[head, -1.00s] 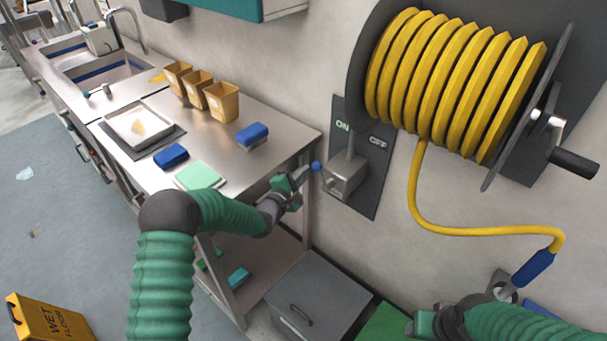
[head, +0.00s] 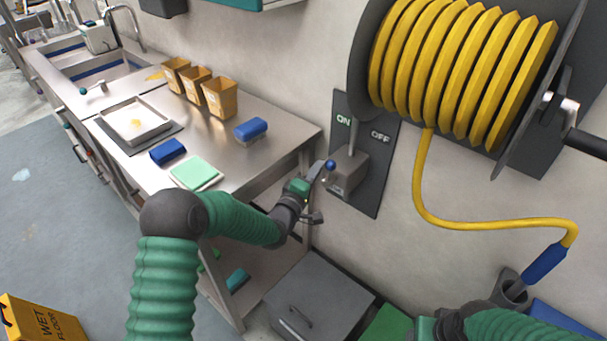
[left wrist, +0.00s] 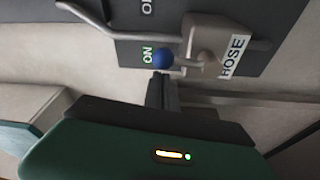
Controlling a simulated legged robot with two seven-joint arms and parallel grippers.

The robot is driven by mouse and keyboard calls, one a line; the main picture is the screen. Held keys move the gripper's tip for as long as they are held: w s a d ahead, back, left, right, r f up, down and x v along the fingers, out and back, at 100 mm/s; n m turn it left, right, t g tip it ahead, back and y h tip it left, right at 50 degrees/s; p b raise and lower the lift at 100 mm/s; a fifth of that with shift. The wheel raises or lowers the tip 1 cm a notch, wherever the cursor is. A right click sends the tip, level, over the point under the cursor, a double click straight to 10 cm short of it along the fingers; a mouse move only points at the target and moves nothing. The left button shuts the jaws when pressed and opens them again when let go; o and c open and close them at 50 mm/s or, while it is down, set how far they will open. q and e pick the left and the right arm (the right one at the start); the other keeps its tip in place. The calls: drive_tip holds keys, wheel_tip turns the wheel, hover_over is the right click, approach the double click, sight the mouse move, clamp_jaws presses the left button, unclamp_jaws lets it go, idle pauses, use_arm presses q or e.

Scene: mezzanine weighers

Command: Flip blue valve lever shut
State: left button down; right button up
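The blue ball knob (head: 330,165) of the valve lever is beside the lower left of the grey valve box (head: 348,172), on the wall plate (head: 380,165) marked ON and OFF. In the left wrist view the knob (left wrist: 163,58) is beside the ON label, and the box (left wrist: 205,32) is beside the HOSE label. My left gripper (head: 318,193) has its fingers apart, the upper one at the knob; I cannot tell whether they touch. My right gripper (head: 428,328) is at the bottom edge, its fingers not clearly visible.
A steel table (head: 245,165) on the left bears a blue-topped brush (head: 250,128), tan bins (head: 218,98) and a tray (head: 133,112). A yellow hose reel (head: 460,75) hangs above right. A grey bin (head: 320,290) stands below. A wet floor sign (head: 40,318) is at lower left.

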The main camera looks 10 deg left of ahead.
sight(330, 170)
use_arm(q)
drive_tip(key=d+m+b, duration=0.1)
drive_tip(key=s+d+m+b, duration=0.1)
drive_tip(key=m, duration=0.1)
drive_tip(key=d+m+h+b, duration=0.1)
drive_tip(key=m, duration=0.1)
drive_tip(key=shift+s+f+t, duration=0.25)
drive_tip(key=shift+t, duration=0.05)
drive_tip(key=shift+s+d+b, duration=0.15)
drive_tip(key=shift+d+b, duration=0.05)
drive_tip(key=shift+b, duration=0.2)
drive_tip(key=shift+s+d, duration=0.1)
drive_tip(key=shift+d, duration=0.1)
